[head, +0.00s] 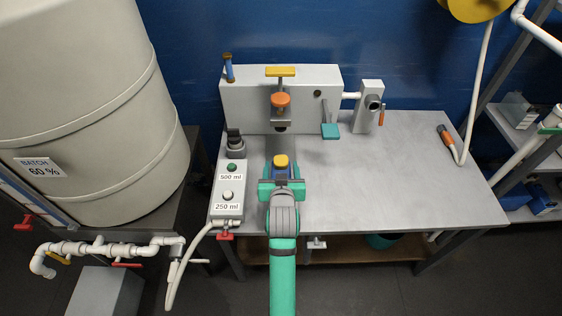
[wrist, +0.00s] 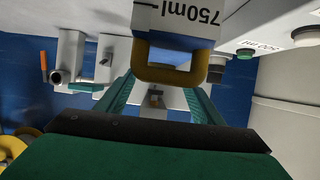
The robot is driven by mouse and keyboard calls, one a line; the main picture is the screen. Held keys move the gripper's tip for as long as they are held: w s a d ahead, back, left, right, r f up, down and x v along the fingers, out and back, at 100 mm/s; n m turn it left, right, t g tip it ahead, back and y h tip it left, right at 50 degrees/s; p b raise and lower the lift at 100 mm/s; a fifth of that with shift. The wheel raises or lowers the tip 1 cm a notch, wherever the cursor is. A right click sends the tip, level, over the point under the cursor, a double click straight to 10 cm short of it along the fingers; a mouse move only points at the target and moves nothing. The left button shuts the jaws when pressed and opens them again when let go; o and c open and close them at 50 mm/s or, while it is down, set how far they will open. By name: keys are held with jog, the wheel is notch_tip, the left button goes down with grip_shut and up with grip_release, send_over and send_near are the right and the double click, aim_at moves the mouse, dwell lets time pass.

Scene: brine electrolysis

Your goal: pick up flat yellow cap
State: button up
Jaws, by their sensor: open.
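A flat yellow cap (head: 281,71) sits on top of the grey back unit in the head view, above an orange knob (head: 280,101). My gripper (head: 281,172) is over the table in front of that unit, apart from the cap. A yellow piece (head: 281,160) shows just beyond the gripper. In the wrist view, which is upside down, a yellow loop (wrist: 168,75) on a white container (wrist: 174,18) marked 750ml shows near the green fingertips (wrist: 160,88). The fingers are open. Whether they touch the loop is unclear.
A button box (head: 229,190) marked 500 ml and 250 ml stands left of my gripper. A pipe fitting (head: 370,105) with an orange handle and a teal paddle (head: 330,131) are at the right. The right part of the table (head: 400,180) is clear.

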aim_at(282, 164)
jog(key=shift+x, duration=1.55)
jog(key=shift+d, duration=0.1)
jog(key=c, duration=1)
jog(key=shift+r, duration=0.1)
jog(key=shift+c, duration=0.6)
jog(key=shift+r, duration=0.1)
